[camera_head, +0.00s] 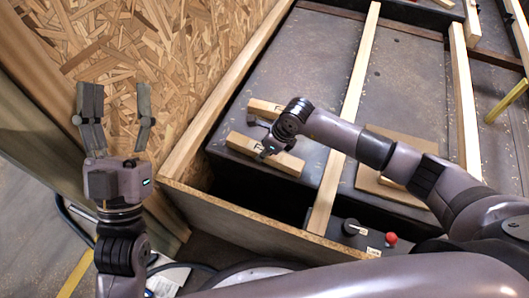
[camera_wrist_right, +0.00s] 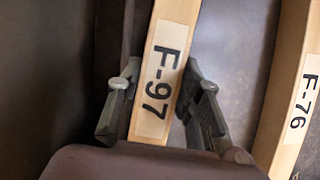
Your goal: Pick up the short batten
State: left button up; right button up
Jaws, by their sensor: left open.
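Two pale wooden battens lie on the dark panel in the head view. The nearer batten (camera_head: 285,163) is under my right gripper (camera_head: 266,150), and the farther batten (camera_head: 262,105) is partly hidden by my right wrist. In the right wrist view, a batten labelled F-97 (camera_wrist_right: 165,60) lies between the two fingers of my right gripper (camera_wrist_right: 163,85). The fingers are apart, with gaps beside the wood. A batten labelled F-76 (camera_wrist_right: 298,100) lies to the right, outside the fingers. I cannot tell which is shorter. My left gripper (camera_head: 117,105) is open and empty at the left.
A chipboard wall (camera_head: 130,55) stands at the left, with a wooden rim (camera_head: 225,95) beside the panel. Long wooden strips (camera_head: 347,110) cross the panel. A flat board (camera_head: 372,178) lies on the right, partly behind my right arm. A red knob (camera_head: 391,238) is at the front.

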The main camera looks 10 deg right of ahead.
grip_shut()
jog(key=shift+r, duration=0.1)
